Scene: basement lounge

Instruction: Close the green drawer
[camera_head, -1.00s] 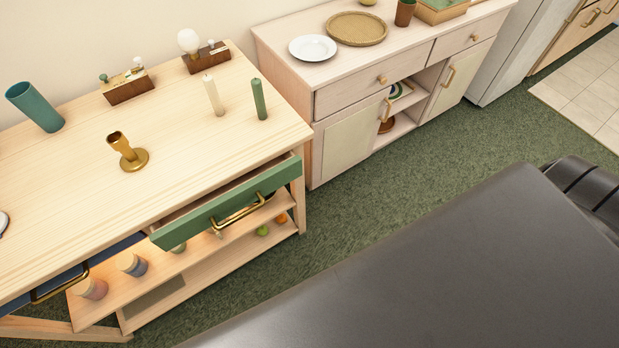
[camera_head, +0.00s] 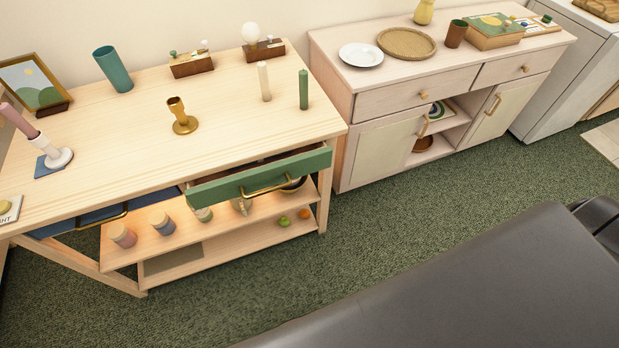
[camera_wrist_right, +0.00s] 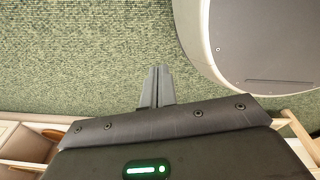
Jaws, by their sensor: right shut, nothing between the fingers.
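The green drawer (camera_head: 258,178) with a brass handle (camera_head: 268,186) is in the front of the light wood table (camera_head: 225,112) in the head view. It is pulled partly out, and a strip of its inside shows behind the front panel. My right gripper (camera_wrist_right: 158,72) shows in the right wrist view, shut and empty, above the green carpet and apart from the drawer. Neither gripper shows in the head view.
A blue drawer (camera_head: 90,219) sits left of the green one. Candles, a brass candlestick (camera_head: 180,118) and a teal cup (camera_head: 113,69) stand on the table. A pale sideboard (camera_head: 400,88) stands to the right. Green carpet (camera_head: 230,288) lies open in front.

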